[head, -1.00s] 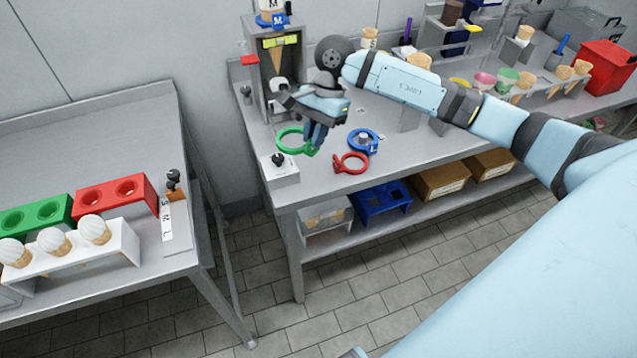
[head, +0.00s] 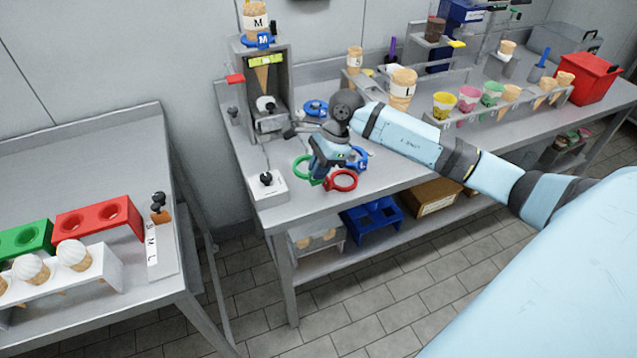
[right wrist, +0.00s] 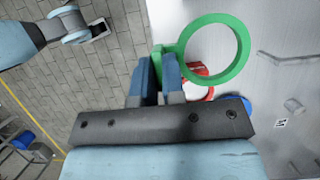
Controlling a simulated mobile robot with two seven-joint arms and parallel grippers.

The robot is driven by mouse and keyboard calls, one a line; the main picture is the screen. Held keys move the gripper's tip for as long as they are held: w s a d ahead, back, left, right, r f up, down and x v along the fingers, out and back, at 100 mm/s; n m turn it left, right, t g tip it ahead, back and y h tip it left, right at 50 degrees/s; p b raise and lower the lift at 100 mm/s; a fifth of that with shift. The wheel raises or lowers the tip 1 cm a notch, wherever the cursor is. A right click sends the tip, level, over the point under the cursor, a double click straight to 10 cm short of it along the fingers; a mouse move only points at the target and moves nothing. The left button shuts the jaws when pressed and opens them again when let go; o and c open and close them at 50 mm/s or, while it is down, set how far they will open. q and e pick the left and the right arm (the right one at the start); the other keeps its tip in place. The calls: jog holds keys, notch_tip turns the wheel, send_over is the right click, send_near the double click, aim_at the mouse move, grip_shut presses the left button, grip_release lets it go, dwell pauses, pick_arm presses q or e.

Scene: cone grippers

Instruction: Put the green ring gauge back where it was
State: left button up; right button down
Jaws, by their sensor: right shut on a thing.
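The green ring gauge (head: 302,166) is at my right gripper (head: 322,177), over the front left part of the right-hand table. In the right wrist view the green ring (right wrist: 243,48) extends to the right from the fingertips (right wrist: 160,60), which are shut on its tab. A blue ring gauge (head: 360,157) lies behind the red one, partly hidden by the gripper. Whether the green ring touches the table I cannot tell.
A white box with a black knob (head: 266,185) stands left of the rings. A grey press (head: 265,95) with a cone stands behind, and another blue ring (head: 315,108) lies near it. A cone rack (head: 455,120) stands to the right.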

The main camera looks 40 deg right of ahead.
aim_at(321, 182)
notch_tip(321, 182, down, 6)
jog(key=shift+r, duration=0.25)
jog(key=shift+f+b, duration=0.6)
jog(key=shift+f, duration=0.1)
jog(key=c, duration=1.2)
grip_release()
jog(key=shift+r, duration=0.1)
